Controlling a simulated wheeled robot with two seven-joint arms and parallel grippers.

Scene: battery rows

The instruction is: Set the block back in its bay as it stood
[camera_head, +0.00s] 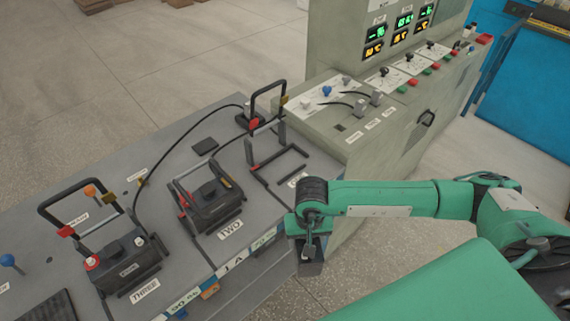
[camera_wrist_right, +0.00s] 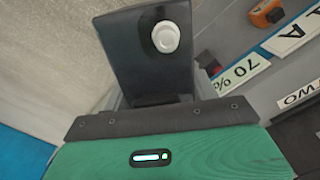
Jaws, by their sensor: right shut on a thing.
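My right gripper (camera_head: 309,248) hangs over the front edge of the bench, shut on a dark block (camera_head: 309,268). In the right wrist view the block (camera_wrist_right: 125,55) fills the upper middle, with a white round terminal (camera_wrist_right: 166,37) on its face. An empty bay with a dark frame (camera_head: 278,168) lies behind and left of the gripper, its label partly hidden by my arm. Bay TWO holds a dark block (camera_head: 215,203), and bay THREE holds another (camera_head: 128,265) with red and white terminals. My left gripper is not in view.
The grey bench (camera_head: 170,165) carries black cables and raised clamp handles (camera_head: 75,205). A grey-green console (camera_head: 350,120) with switches and lit displays stands at the back right of the bays. Open floor (camera_head: 390,265) lies in front.

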